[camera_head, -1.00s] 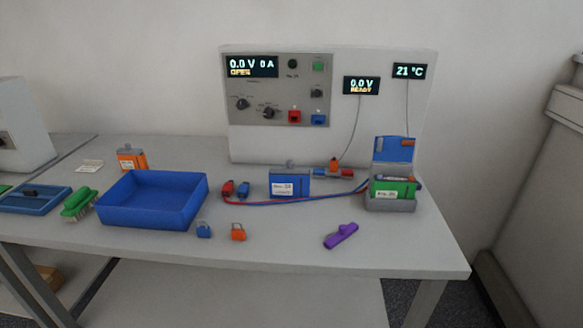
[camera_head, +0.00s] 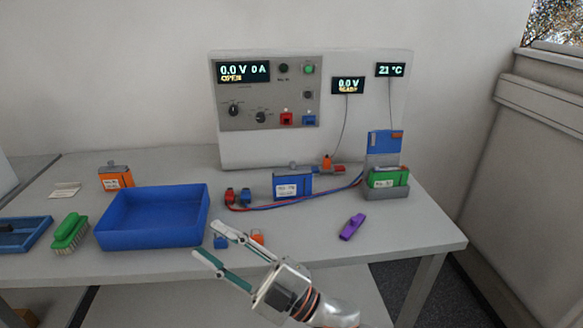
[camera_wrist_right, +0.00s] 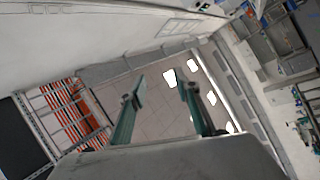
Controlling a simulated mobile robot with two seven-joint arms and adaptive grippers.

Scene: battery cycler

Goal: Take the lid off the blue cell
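The blue cell (camera_head: 291,186) stands upright on the bench in front of the cycler cabinet, with a white label on its front. A small grey knob or cap (camera_head: 293,167) shows on its top. My right gripper (camera_head: 204,241) is in the lower middle of the head view, in front of the blue tray. Its two fingers are spread and nothing is between them. In the right wrist view the fingers (camera_wrist_right: 160,90) are also apart, with only the room and floor behind them. My left gripper does not show.
A blue tray (camera_head: 118,236), an orange cell (camera_head: 116,178) and a green brush (camera_head: 70,232) are at left. Red and blue leads (camera_head: 300,204) pass in front of the blue cell. A green cell (camera_head: 388,178) sits in a grey holder at right; a purple clip (camera_head: 352,227) lies nearer.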

